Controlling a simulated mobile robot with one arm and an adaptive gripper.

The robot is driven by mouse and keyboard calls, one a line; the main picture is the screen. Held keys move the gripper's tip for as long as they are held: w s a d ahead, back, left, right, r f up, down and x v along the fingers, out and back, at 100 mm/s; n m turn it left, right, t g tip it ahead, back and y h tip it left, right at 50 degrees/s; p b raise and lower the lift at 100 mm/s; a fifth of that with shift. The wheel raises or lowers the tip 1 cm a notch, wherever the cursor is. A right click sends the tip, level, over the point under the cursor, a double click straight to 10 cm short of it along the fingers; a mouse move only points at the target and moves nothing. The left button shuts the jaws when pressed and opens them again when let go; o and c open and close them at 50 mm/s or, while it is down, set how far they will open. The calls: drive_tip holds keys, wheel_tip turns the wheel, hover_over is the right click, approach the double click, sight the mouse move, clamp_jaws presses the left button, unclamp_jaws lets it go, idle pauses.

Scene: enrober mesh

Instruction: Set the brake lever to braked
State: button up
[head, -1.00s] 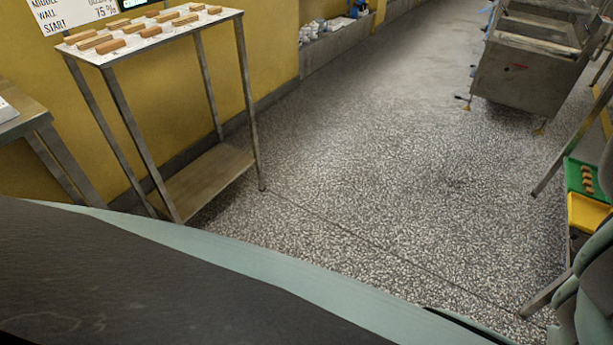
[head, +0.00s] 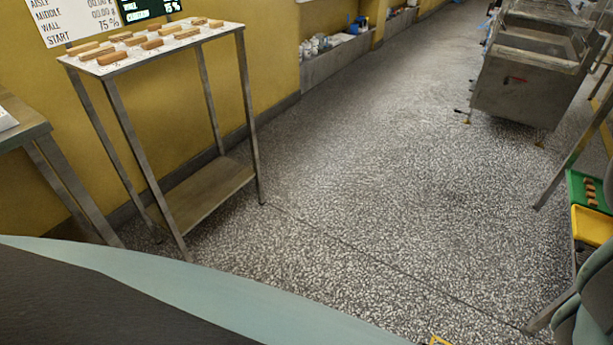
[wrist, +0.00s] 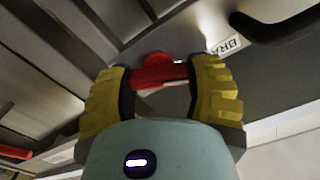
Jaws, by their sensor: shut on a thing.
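In the wrist view, my gripper (wrist: 161,84) has its two yellow ribbed fingers shut on a red handle (wrist: 154,66), apparently the brake lever. The handle lies crosswise between the fingers, with a rounded red knob at its upper middle. A white label (wrist: 229,44) reading "BRA", partly cut off, sits on the grey surface just right of the handle. The lever's pivot and its exact setting cannot be made out. The head view shows neither my gripper's fingers nor the held handle.
A metal stand (head: 115,65) with several brown bars stands at the left by the yellow wall. A steel machine (head: 520,90) is at the upper right. Green (head: 577,192) and yellow (head: 590,224) trays are at the right edge. The speckled floor (head: 370,190) between is clear.

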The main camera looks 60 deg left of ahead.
drive_tip(key=shift+m, duration=0.7)
drive_tip(key=o, duration=1.2)
drive_tip(key=shift+a, duration=0.1)
drive_tip(key=v, duration=1.2)
